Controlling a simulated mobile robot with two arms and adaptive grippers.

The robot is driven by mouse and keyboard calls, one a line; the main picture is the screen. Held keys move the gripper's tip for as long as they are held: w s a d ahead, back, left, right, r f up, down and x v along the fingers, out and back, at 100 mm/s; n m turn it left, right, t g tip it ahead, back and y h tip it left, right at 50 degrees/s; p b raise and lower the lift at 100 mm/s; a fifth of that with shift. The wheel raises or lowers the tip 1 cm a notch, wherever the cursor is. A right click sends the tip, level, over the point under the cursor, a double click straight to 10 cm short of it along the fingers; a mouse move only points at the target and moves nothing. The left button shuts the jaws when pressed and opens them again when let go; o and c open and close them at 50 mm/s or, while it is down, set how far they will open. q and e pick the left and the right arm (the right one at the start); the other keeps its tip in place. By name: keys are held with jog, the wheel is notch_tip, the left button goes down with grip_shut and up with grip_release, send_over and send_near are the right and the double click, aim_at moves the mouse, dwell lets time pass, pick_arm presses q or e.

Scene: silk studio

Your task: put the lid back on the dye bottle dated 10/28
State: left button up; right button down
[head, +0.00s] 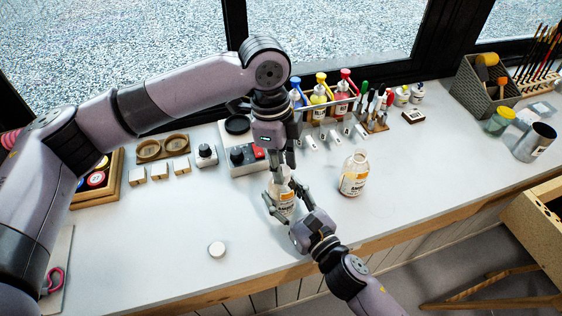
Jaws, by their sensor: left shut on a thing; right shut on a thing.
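A white-labelled dye bottle (285,200) stands near the counter's front. My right gripper (282,207), coming from the lower right, is shut around its body. My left gripper (284,172) points down at this bottle's top and is shut on what seems to be its lid, mostly hidden by the fingers. I cannot tell whether the lid is seated. A second bottle (354,174) with an orange-marked label stands open to the right. A loose white lid (217,249) lies on the counter at the front left. The label dates are too small to read.
Behind the bottles are a grey device (243,158) and a rack of coloured bottles (320,100). A metal cup (535,142) and a grey basket (484,88) stand at the right.

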pick_arm(q)
jog(key=m, duration=0.6)
jog(key=shift+w+d+m+g+y, duration=0.1)
jog(key=shift+m+g+y, duration=0.2)
jog(key=shift+m+g, duration=0.1)
jog(key=m, duration=0.6)
jog(key=shift+y, duration=0.4)
jog(key=m, duration=0.7)
jog(key=shift+d+y, duration=0.15)
jog(key=shift+y, duration=0.15)
jog(key=m, duration=0.6)
jog(key=shift+t+y, duration=0.3)
jog(key=o, duration=0.7)
jog(key=shift+c, duration=0.2)
